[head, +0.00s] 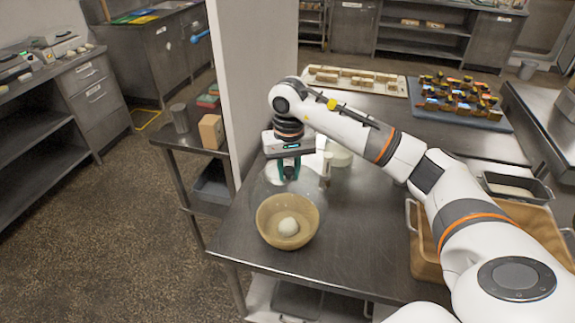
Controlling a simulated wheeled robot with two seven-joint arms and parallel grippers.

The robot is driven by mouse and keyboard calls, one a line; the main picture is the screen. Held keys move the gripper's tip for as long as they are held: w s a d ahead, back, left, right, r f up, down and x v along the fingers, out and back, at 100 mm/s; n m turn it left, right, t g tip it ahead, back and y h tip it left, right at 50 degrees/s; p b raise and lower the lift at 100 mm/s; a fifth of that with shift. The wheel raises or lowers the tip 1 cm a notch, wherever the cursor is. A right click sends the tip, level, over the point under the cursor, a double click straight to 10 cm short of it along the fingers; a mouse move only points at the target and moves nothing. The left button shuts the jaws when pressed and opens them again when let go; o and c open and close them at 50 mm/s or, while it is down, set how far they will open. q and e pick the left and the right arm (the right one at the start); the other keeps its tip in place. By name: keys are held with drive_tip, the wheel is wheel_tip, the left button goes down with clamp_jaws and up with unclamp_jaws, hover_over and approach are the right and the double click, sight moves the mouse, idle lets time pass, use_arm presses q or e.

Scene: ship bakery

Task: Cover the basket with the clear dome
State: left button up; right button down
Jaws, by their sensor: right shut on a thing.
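The basket (266,228) is a round, tan, shallow bowl near the front left of the steel table. A pale round lump (288,226) lies in it. The clear dome (262,187) shows as a faint transparent outline over the basket's back part. My right gripper (289,172) points down above the basket and is shut on the top of the dome. The dome's lower rim is hard to see, so I cannot tell whether it touches the basket or hangs above it. My left gripper is not in view.
The steel table (350,245) is clear right of the basket. A pale round container (340,155) stands close behind the dome. A white wall post (250,70) rises at the left. A brown tray (425,240) lies at the right. Loaded boards (460,117) stand at the back.

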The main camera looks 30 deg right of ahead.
sight(288, 182)
drive_tip(key=f, duration=0.1)
drive_tip(key=f+b, duration=0.2)
drive_tip(key=shift+w+f, duration=0.25)
drive_tip(key=shift+f, duration=0.15)
drive_tip(key=shift+f+b, duration=0.35)
drive_tip(key=shift+b, duration=0.05)
use_arm(q)
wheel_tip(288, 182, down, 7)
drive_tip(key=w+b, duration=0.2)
drive_tip(key=b, duration=0.2)
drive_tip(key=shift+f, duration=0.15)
use_arm(e)
drive_tip(key=shift+f, duration=2.45)
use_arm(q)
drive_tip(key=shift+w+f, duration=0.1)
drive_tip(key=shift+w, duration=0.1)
use_arm(e)
drive_tip(key=shift+s+r, duration=0.1)
use_arm(q)
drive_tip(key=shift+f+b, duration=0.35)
drive_tip(key=shift+b, duration=0.2)
use_arm(e)
drive_tip(key=shift+a+f, duration=0.1)
drive_tip(key=shift+f, duration=0.1)
drive_tip(key=c, duration=0.6)
unclamp_jaws()
